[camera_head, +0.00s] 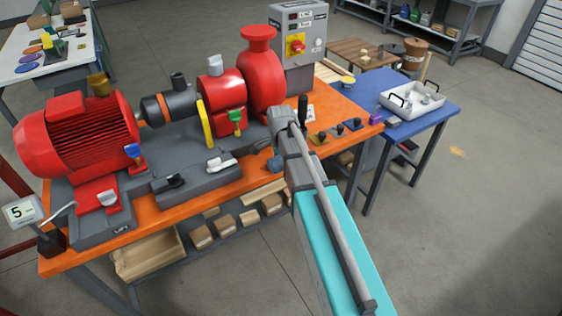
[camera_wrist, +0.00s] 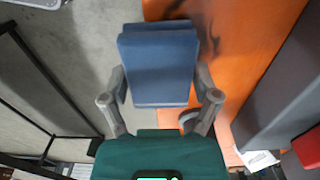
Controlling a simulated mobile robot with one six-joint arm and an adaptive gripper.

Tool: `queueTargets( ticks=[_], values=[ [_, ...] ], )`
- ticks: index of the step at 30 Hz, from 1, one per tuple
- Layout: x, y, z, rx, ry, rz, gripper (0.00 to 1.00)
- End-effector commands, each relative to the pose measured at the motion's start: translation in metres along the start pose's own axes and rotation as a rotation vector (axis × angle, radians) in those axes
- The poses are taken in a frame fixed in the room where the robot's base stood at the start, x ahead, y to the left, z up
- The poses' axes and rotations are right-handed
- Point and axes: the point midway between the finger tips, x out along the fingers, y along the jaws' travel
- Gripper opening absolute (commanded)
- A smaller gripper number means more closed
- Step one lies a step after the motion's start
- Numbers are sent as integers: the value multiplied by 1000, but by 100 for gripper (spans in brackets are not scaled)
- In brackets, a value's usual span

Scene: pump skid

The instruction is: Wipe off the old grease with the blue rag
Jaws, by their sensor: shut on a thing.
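The blue rag (camera_wrist: 158,65), a folded rectangular pad, sits between the two fingers of my gripper (camera_wrist: 162,84) in the wrist view. The gripper is shut on it. The rag hangs over the front edge of the orange bench (camera_wrist: 222,40), with grey floor below on the left. In the head view a small blue part of the rag (camera_head: 275,164) shows beside my arm, near the bench's front edge; my arm hides most of the gripper there.
The red motor (camera_head: 70,135) and red pump (camera_head: 261,80) stand on a grey base across the bench. A blue table (camera_head: 440,115) with a white tray (camera_head: 408,101) stands right. Floor in front is clear.

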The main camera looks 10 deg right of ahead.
Motion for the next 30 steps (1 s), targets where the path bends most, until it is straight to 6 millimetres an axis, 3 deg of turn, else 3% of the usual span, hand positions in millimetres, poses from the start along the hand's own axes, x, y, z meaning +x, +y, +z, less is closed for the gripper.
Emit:
queueTargets(
  ticks=[22, 30],
  values=[
    [9, 0, 0, 1, 0, 0, 41],
    [8, -12, -1, 0, 0, 0, 41]
  ],
)
